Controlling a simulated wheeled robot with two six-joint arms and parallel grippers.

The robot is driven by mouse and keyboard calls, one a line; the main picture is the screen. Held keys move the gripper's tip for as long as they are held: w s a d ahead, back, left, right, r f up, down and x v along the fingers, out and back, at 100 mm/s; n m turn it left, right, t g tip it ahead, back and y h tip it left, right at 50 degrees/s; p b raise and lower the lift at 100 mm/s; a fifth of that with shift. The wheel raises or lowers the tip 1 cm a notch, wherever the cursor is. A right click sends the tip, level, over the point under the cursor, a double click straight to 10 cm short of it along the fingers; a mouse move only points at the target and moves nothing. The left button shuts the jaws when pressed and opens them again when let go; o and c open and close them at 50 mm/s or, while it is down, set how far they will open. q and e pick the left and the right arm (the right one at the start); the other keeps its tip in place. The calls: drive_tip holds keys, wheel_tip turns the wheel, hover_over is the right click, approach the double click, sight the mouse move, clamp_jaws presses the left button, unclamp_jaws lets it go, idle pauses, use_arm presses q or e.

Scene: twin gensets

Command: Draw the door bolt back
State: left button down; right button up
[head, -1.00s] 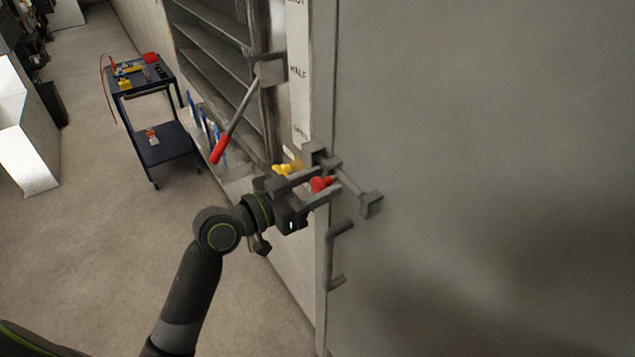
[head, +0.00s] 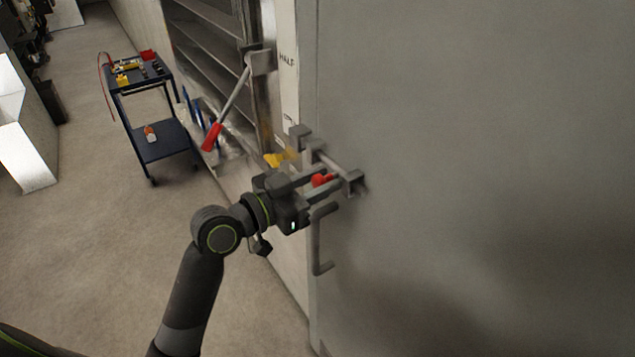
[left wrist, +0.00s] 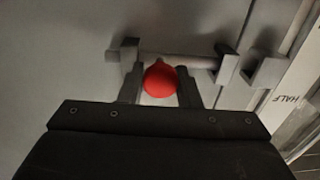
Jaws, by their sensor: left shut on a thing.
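The door bolt, a grey rod (head: 337,168) with a red knob (head: 320,180), is mounted on the grey door (head: 480,150) between two square brackets (head: 353,182). A separate grey keeper block (head: 300,136) sits at the frame side. My left gripper (head: 325,182) is at the bolt, its fingers shut on the red knob. In the left wrist view the knob (left wrist: 159,79) is between the two fingers and the rod (left wrist: 175,60) runs behind it. A narrow gap shows between the bracket (left wrist: 226,65) and the keeper (left wrist: 268,72); I cannot make out the rod in it. My right gripper is not in view.
A grey door handle (head: 318,240) is just below the bolt. A red-gripped lever (head: 212,136) and a yellow part (head: 275,160) are left of the door edge, near shelves. A dark blue trolley (head: 165,142) stands at upper left. The floor between is clear.

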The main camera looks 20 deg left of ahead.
use_arm(q)
drive_tip(key=shift+f, duration=0.1)
drive_tip(key=shift+h, duration=0.3)
drive_tip(key=c, duration=1.4)
unclamp_jaws()
drive_tip(key=shift+d, duration=0.1)
drive_tip(key=shift+o, duration=1.4)
drive_tip(key=shift+s+d, duration=0.1)
drive_tip(key=shift+d, duration=0.15)
drive_tip(key=shift+a, duration=0.1)
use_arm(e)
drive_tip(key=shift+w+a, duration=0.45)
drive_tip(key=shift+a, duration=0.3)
use_arm(q)
drive_tip(key=shift+a, duration=0.1)
drive_tip(key=shift+a, duration=0.1)
